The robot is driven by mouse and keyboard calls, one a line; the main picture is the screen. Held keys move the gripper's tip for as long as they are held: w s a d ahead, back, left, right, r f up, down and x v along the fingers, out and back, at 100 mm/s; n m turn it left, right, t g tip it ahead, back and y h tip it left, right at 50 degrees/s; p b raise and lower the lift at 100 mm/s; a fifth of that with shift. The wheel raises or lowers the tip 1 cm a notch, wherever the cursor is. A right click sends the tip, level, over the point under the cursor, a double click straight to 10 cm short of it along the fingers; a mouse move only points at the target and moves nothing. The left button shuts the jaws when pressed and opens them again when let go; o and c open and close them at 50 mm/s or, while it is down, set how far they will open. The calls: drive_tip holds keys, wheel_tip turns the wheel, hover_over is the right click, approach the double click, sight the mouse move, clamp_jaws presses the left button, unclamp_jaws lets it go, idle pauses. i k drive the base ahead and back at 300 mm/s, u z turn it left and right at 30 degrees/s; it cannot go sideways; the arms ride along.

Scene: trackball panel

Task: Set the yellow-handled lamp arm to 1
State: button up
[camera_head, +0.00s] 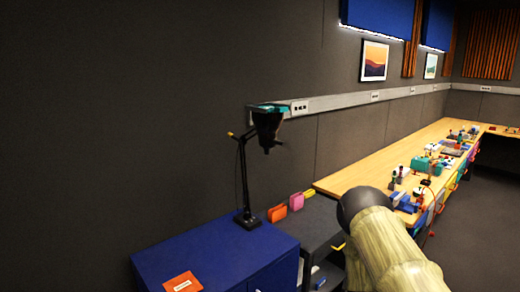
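A black desk lamp stands on a dark blue cabinet (215,250). Its square base (246,219) rests near the cabinet's back right edge. The thin black lamp arm (243,175) rises almost upright to a joint. A small yellow handle (231,134) sticks out to the left at that joint. The black lamp head (267,128) hangs at the upper right, with a teal piece at its top. No scale or number for the arm's setting is readable. My gripper is not in view, so its distance from the lamp cannot be told.
An orange sign (183,283) lies on the cabinet's front. Orange (278,213) and pink (297,202) items stand right of the lamp. A long wooden bench (355,178) with several devices runs along the wall. A pale wood-textured cylinder with a black end fills the lower right foreground.

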sight(242, 141)
drive_tip(key=z, duration=1.7)
drive_tip(key=i, duration=3.45)
drive_tip(key=u, duration=3.5)
